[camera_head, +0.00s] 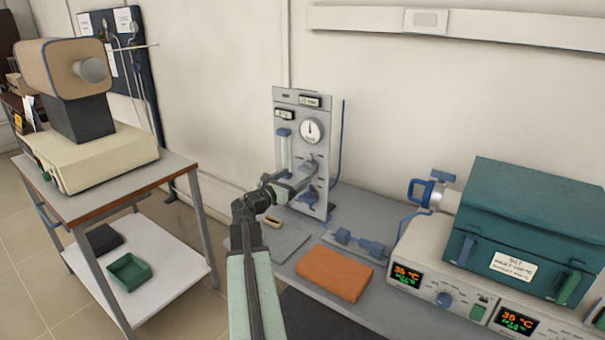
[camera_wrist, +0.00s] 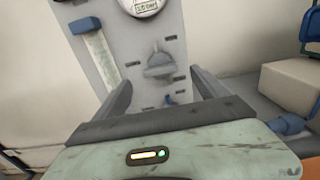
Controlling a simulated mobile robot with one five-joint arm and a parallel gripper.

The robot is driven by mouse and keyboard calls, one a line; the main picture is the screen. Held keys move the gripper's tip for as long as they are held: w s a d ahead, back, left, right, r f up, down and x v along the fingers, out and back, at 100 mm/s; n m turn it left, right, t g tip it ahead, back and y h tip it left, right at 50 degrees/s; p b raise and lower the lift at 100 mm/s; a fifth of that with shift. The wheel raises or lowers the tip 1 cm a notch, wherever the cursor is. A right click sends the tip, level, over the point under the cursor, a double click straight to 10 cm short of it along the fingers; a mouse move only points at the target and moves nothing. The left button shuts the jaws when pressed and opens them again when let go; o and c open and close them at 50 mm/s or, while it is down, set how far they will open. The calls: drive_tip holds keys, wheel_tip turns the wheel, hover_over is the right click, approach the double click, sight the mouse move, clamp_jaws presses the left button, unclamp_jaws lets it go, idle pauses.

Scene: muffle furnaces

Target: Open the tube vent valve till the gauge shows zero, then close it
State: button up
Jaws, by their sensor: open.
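A grey upright gas panel (camera_head: 322,98) stands on the bench, with a round white gauge (camera_head: 312,131) whose needle points about straight up; its scale is too small to read. In the wrist view the gauge (camera_wrist: 143,4) is cut off by the top edge. A grey valve handle (camera_wrist: 160,66) sits on the panel below the gauge. My gripper (camera_head: 302,180) is in front of the panel. In the wrist view my gripper (camera_wrist: 163,92) is open and empty, its fingers on either side below the handle, apparently not touching it. No label naming the vent valve is legible.
A flow tube (camera_head: 284,152) runs up the panel's left side. A teal furnace (camera_head: 530,215) with a blue-handled fitting (camera_head: 435,188) stands right. An orange block (camera_head: 335,273) and blue fittings (camera_head: 358,243) lie on the bench. A cart (camera_head: 110,190) stands left.

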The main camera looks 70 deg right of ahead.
sight(304, 170)
drive_tip(key=x, duration=0.6)
drive_tip(key=shift+d, duration=0.1)
